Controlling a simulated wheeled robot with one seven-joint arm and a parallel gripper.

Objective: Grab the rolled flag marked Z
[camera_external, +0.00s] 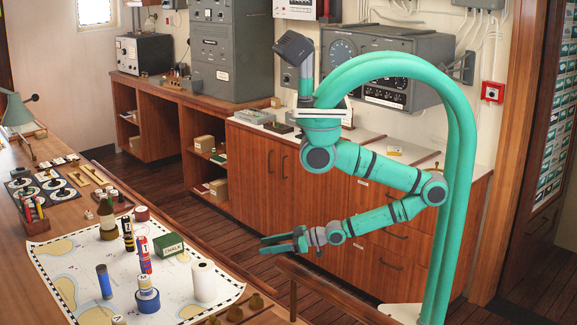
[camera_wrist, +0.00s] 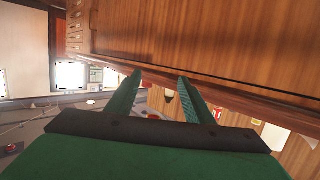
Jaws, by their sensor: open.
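Several small upright rolls stand on the chart in the external view. They include a dark roll with yellow (camera_external: 128,234), a red, white and blue roll (camera_external: 145,256), a plain blue roll (camera_external: 104,282) and a roll on a blue base (camera_external: 148,295). Some carry letters on top, too small to read surely, so I cannot tell which is marked Z. My gripper (camera_external: 264,245) is open and empty, right of the chart and apart from the rolls, pointing left. In the wrist view my two green fingers (camera_wrist: 160,76) are spread; no roll shows clearly between them.
The chart (camera_external: 75,262) lies on the wooden table. A wooden rail (camera_external: 310,276) runs below my gripper. Cabinets (camera_external: 270,165) stand behind.

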